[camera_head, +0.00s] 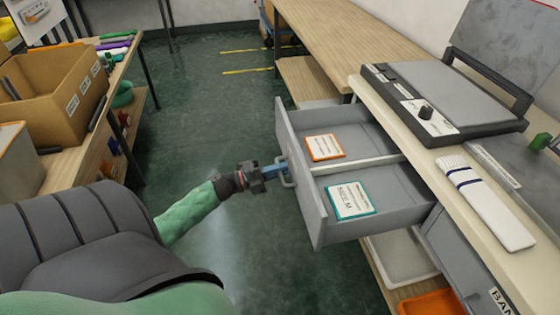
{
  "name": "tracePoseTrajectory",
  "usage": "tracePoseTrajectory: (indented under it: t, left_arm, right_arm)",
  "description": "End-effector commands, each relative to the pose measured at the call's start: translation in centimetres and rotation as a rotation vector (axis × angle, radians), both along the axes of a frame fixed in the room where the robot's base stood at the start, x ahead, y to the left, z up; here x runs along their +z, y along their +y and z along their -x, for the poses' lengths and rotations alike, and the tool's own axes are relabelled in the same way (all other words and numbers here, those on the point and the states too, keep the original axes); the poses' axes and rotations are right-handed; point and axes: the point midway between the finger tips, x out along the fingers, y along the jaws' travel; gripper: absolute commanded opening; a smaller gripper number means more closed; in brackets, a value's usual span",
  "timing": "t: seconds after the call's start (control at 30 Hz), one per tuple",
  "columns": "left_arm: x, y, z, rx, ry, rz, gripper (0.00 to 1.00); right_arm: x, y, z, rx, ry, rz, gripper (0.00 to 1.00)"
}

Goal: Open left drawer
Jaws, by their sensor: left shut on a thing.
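A grey drawer (317,212) is pulled well out from under the bench on the right. Its inside shows a light divider, a card with an orange border (324,147) in one compartment and a card with a teal border (351,200) in the other. My left gripper (276,175) is shut on the drawer handle (288,173) at the drawer's front. My left arm, in a green sleeve, comes in from the lower left. My right gripper is not in view.
On the bench (410,134) stand a grey machine (440,105) and a folded white cloth (484,203). Below the drawer are a white tray (403,258) and an orange bin (432,303). A cardboard box (62,90) sits on the left table. Green floor (205,110) between is clear.

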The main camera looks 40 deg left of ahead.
Motion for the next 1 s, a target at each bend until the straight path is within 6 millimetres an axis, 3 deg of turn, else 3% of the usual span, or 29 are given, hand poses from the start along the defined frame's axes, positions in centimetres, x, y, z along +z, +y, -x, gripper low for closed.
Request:
tracePoseTrajectory:
  t: [0.03,0.1,0.47,1.0]
  left_arm:
    - [-0.2,-0.1,0.1,-0.001,0.002,0.001,0.16]
    - [-0.1,-0.1,0.0,-0.001,0.002,0.001,0.30]
    - [-0.2,0.2,0.3,0.000,0.001,0.000,0.30]
    - [-1.5,4.3,5.6,0.001,0.002,0.001,0.30]
  right_arm:
    - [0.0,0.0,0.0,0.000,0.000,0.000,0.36]
    - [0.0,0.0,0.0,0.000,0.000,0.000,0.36]
    - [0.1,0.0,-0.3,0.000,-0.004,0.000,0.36]
    - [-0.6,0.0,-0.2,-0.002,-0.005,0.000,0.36]
